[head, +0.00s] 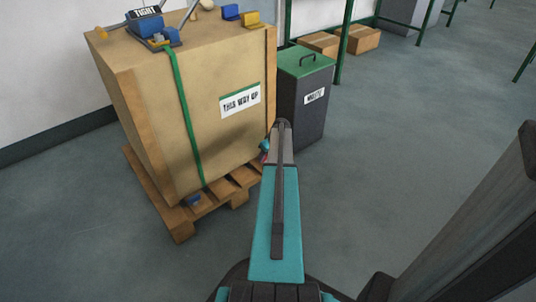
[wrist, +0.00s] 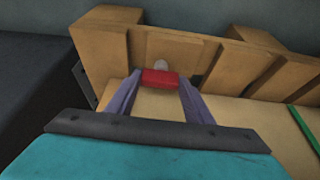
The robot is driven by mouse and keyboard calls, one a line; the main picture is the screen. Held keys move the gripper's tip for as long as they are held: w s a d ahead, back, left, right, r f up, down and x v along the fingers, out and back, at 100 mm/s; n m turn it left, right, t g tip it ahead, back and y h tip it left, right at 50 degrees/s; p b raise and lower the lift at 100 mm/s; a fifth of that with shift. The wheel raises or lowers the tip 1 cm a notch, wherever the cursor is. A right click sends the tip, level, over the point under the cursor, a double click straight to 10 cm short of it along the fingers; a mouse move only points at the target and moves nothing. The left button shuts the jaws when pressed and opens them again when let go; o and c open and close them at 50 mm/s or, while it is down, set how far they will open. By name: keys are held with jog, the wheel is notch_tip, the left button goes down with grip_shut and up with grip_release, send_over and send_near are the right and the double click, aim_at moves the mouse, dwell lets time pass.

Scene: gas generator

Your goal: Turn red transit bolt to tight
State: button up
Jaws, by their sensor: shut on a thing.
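The red transit bolt (wrist: 159,78) shows in the wrist view as a red block with a pale round end above it, low on the crate by the pallet. My gripper (wrist: 157,84) is shut on it, with one purple finger on each side. In the head view the gripper (head: 265,150) is at the crate's lower right corner, mostly hidden behind my arm, with only a small red and teal bit showing. I cannot tell how far the bolt is turned.
The wooden crate (head: 150,110) stands on a pallet (head: 180,226) with a green strap (head: 184,112) over it. A dark bin with a green lid (head: 303,98) stands close right.

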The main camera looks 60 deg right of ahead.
jog(key=o, duration=1)
jog(key=shift+o, duration=0.2)
jog(key=p+v, duration=0.5)
jog(key=v, duration=0.8)
jog(key=shift+s+r, duration=0.2)
jog(key=shift+r, duration=0.15)
jog(key=shift+a, duration=0.1)
